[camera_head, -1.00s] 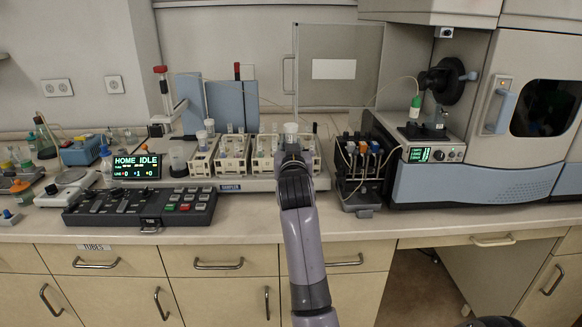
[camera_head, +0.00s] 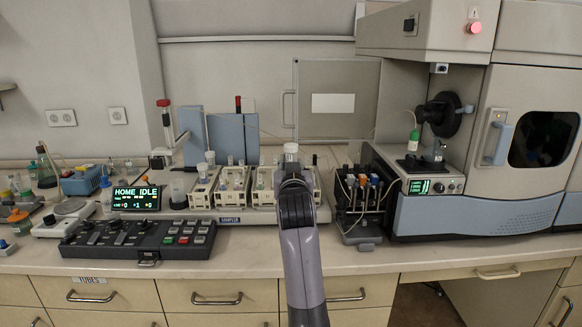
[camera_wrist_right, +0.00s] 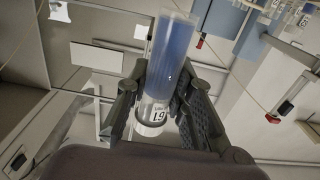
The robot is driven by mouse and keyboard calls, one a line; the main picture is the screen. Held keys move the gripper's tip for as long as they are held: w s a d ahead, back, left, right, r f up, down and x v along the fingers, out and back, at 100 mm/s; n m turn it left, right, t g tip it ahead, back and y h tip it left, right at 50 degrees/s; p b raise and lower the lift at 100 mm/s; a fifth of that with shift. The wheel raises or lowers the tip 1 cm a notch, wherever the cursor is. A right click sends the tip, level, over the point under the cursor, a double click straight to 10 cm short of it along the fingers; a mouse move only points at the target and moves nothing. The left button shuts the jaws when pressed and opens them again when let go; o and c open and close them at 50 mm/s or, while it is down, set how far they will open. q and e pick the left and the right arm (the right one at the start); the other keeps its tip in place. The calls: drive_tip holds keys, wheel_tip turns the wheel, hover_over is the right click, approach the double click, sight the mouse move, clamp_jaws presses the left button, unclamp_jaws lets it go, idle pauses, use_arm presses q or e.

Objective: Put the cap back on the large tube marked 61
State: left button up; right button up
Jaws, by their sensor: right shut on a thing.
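My right gripper (camera_head: 291,172) is above the right-hand tube rack (camera_head: 266,190). In the right wrist view the gripper (camera_wrist_right: 160,88) is shut on a large clear tube (camera_wrist_right: 172,45) with blue contents. Its white label appears upside down and seems to read 61. In the head view only the tube's pale upper end (camera_head: 291,149) shows above the gripper; my arm hides the rest. A ring-like rim (camera_wrist_right: 150,128) shows at the label end, and I cannot tell whether it is capped. I cannot pick out a loose cap. My left gripper is not in view.
Further tube racks (camera_head: 233,188) stand to the left on the sampler. The control panel (camera_head: 138,241) is in front left. The pump with coloured parts (camera_head: 362,200) stands close on the right, beside the spectrometer (camera_head: 480,215).

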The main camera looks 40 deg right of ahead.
clamp_jaws()
idle(0.4)
drive_tip(key=s+a+f+n+t+y, duration=0.25)
drive_tip(key=a+f, duration=0.35)
drive_tip(key=a, duration=0.3)
drive_tip(key=s+a+f+n+t+y, duration=0.15)
drive_tip(key=a+f+y, duration=0.25)
drive_tip(key=a+f, duration=0.4)
drive_tip(key=s+a+f+n+y, duration=0.2)
drive_tip(key=s+a, duration=0.4)
drive_tip(key=a, duration=0.2)
drive_tip(key=s+a+f+n+y, duration=0.2)
drive_tip(key=s+a, duration=0.3)
drive_tip(key=a, duration=0.3)
drive_tip(key=shift+s+f+y, duration=0.15)
drive_tip(key=shift+s+y, duration=0.2)
drive_tip(key=shift+y, duration=0.2)
drive_tip(key=s+a+f+n+g+y, duration=0.2)
drive_tip(key=a+n+g+y, duration=0.2)
drive_tip(key=a+n+y, duration=0.4)
drive_tip(key=a+y, duration=0.3)
drive_tip(key=a, duration=0.3)
drive_tip(key=shift+y, duration=0.3)
